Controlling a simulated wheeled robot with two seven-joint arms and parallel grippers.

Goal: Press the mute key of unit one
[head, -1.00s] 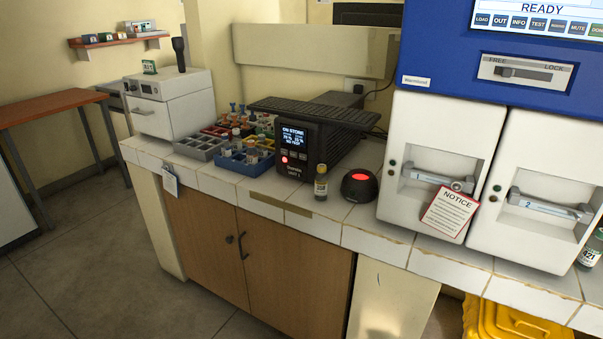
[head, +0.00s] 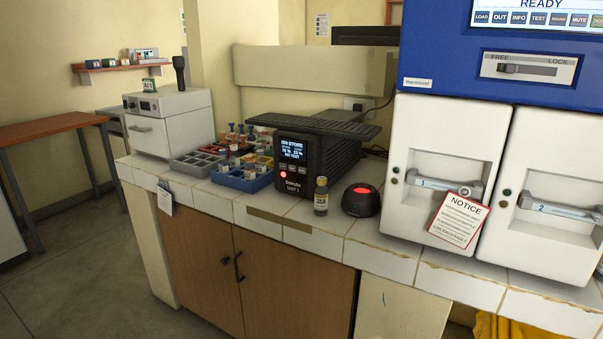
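A black box (head: 332,160) labelled "UNIT 1" stands on the tiled bench in the middle of the head view. Its lit screen (head: 294,149) reads "ON STORE", with "NO TEST" lower down. Small keys (head: 292,167) sit in a row under the screen, and a red light or key glows at the left; their markings are too small to read. A blue cabinet panel at the upper right has a display reading "READY" and a row of labelled keys, including a MUTE key (head: 578,20). Neither of my grippers is in view.
A capped vial (head: 321,196) and a black dome with a red top (head: 361,200) stand right of the box. A blue rack (head: 242,180) of vials stands left. White doors (head: 443,160) numbered 1 and 2 are at the right, a notice (head: 459,219) on the first.

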